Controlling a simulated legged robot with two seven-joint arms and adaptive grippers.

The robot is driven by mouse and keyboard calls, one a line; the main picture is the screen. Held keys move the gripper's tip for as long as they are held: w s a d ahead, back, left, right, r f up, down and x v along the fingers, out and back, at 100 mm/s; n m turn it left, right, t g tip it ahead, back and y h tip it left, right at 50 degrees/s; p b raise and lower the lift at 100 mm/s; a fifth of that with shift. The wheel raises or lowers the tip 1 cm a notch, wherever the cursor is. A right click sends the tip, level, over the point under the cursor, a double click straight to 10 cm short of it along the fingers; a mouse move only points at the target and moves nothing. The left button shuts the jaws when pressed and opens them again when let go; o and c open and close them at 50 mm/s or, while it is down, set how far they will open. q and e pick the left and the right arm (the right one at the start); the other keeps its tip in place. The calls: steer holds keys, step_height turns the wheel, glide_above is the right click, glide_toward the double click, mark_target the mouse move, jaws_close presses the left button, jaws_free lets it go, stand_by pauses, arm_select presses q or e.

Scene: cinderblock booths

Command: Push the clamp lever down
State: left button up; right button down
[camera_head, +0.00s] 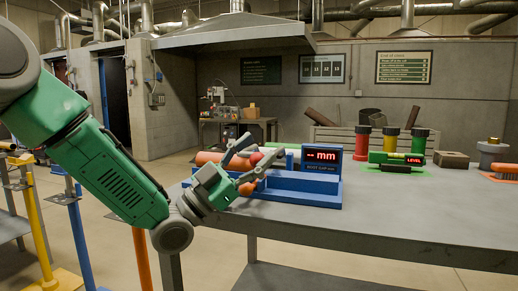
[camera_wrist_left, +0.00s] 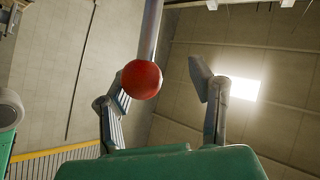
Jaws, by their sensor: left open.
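The clamp lever's red ball knob (camera_head: 256,158) shows beside my left gripper (camera_head: 254,157) at the blue fixture (camera_head: 300,197) on the grey table. In the left wrist view the knob (camera_wrist_left: 141,79) sits at the end of a steel rod (camera_wrist_left: 151,28). My left gripper (camera_wrist_left: 160,85) is open, with the knob in front of its left finger and a gap to the right finger. I cannot tell whether finger and knob touch. The lever's base and the rest of the clamp are hidden behind the gripper in the head view. My right gripper is not in view.
A display (camera_head: 321,156) reading "-- mm" stands on the fixture. Red (camera_head: 363,143), yellow (camera_head: 390,143) and green (camera_head: 419,141) canisters and a green level (camera_head: 396,158) stand farther right. The table's front right is clear.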

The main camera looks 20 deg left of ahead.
arm_select(q)
steer(key=s+a, duration=0.8)
steer(key=shift+s+a, duration=0.15)
steer(key=shift+a, duration=0.25)
steer(key=shift+f, duration=0.1)
